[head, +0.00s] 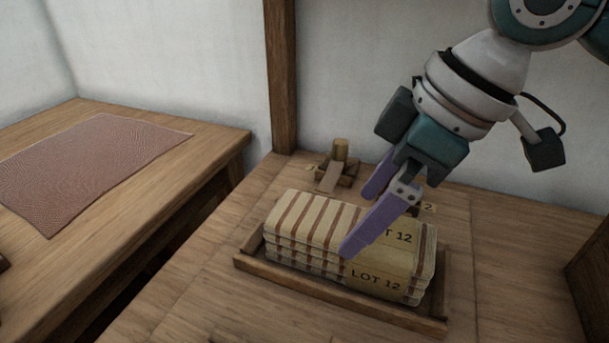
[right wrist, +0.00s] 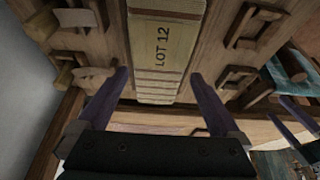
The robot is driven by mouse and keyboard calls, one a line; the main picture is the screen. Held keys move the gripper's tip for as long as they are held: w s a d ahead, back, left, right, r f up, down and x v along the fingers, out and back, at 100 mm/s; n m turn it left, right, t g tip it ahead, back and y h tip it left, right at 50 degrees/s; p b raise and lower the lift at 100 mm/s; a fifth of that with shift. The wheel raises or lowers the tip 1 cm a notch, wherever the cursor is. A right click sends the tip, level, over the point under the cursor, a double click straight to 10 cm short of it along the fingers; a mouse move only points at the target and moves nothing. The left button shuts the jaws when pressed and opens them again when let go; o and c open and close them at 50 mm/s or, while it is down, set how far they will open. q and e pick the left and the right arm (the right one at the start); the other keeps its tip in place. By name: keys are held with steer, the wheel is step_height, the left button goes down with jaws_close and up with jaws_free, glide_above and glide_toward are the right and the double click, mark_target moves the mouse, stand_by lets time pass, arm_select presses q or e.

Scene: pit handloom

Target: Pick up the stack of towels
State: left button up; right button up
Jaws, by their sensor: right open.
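A stack of folded cream towels with brown stripes (head: 305,222) lies in a shallow wooden tray (head: 335,291) on the table. A tan band marked "LOT 12" (head: 378,279) wraps its right part. My right gripper (head: 358,222) is open and empty, above the stack, with its fingers pointing down and to the left. One finger hides part of the stack's top. In the right wrist view, the stack (right wrist: 160,80) shows ahead, between the spread fingers (right wrist: 158,76). Dark purple finger-like parts at that view's right edge may be my left gripper; its state is unclear.
A small wooden holder with a brass-coloured cylinder and paper tag (head: 338,165) stands behind the tray. A second wooden table at left bears a reddish woven cloth (head: 90,165), with a gap between the tables. A wooden post (head: 281,80) rises behind. Table space right of the tray is clear.

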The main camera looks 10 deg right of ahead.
mark_target(353, 224)
steer(key=b+x, duration=0.1)
steer(key=x, duration=0.3)
steer(key=shift+w+a+f, duration=0.1)
steer(key=shift+f, duration=0.15)
steer(key=shift+c, duration=0.4)
steer(key=c, duration=1.1)
